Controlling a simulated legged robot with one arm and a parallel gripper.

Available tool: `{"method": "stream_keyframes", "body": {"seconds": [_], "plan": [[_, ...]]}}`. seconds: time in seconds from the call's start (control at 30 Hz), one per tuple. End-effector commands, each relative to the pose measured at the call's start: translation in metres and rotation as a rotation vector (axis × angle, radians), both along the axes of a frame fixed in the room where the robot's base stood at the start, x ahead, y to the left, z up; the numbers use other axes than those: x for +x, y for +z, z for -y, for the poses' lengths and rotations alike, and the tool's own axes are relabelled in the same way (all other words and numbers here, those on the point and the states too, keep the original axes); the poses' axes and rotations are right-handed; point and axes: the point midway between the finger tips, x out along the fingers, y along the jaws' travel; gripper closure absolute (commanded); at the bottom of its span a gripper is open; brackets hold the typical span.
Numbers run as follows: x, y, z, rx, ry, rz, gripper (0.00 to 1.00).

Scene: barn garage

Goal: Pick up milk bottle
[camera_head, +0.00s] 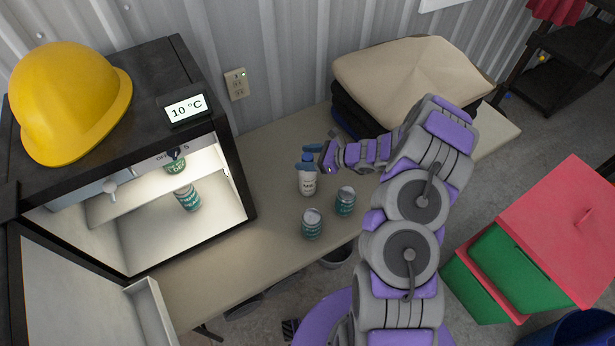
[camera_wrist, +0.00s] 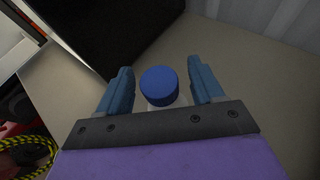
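The milk bottle (camera_head: 308,184) is white with a blue cap and stands upright on the table (camera_head: 277,155), to the right of the open fridge. In the wrist view its round blue cap (camera_wrist: 159,86) sits between the two blue fingers of my gripper (camera_wrist: 160,88). The fingers are apart, with a visible gap on each side of the cap. In the head view my gripper (camera_head: 316,160) is at the top of the bottle, coming from the right. Most of the bottle's body is hidden in the wrist view.
Two teal cans (camera_head: 345,202) (camera_head: 312,224) stand close in front of the bottle. The open fridge (camera_head: 235,200) holds more cans and carries a yellow hard hat (camera_head: 68,100). A beige cushion-like stack (camera_head: 410,72) lies at the table's back right.

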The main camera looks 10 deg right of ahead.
Motion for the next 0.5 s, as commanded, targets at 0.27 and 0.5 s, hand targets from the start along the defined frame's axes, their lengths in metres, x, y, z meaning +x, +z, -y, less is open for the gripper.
{"method": "stream_keyframes", "body": {"seconds": [0.27,0.5], "plan": [[0.0000,0.0001,0.0002,0.000,0.000,0.000,0.61],[0.0000,0.0000,0.0004,0.000,0.000,0.000,0.84]]}}
